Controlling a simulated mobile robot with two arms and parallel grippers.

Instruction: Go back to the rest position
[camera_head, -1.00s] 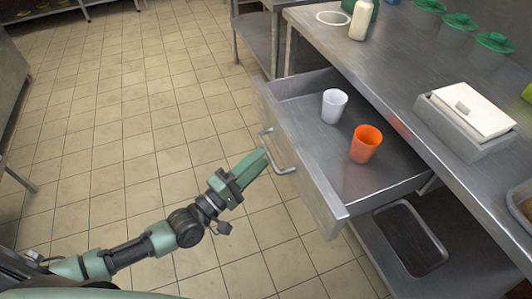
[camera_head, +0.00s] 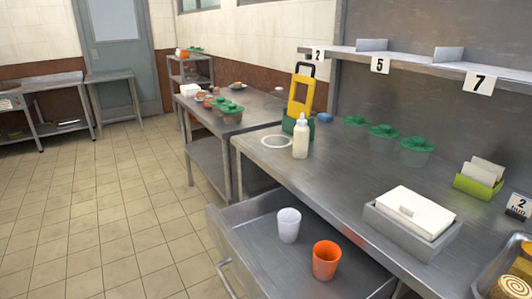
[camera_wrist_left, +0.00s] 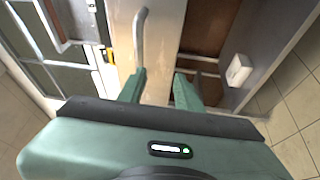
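My left gripper (camera_wrist_left: 160,78) shows in the left wrist view with its two green fingers apart and nothing between them. The metal drawer handle (camera_wrist_left: 140,35) is just beyond the fingers, nearer the left one; I cannot tell if they touch. In the head view the steel drawer (camera_head: 255,238) stands open under the counter, its handle (camera_head: 226,278) at the lower left. A white cup (camera_head: 288,225) and an orange cup (camera_head: 326,260) stand upright in it. Neither gripper shows in the head view, and my right gripper is in no view.
The steel counter (camera_head: 345,180) holds a squeeze bottle (camera_head: 301,137), a yellow-green grater-like tool (camera_head: 300,92), several green-lidded tubs (camera_head: 383,138) and a grey box with a white lid (camera_head: 413,215). The tiled floor (camera_head: 110,210) to the left is clear.

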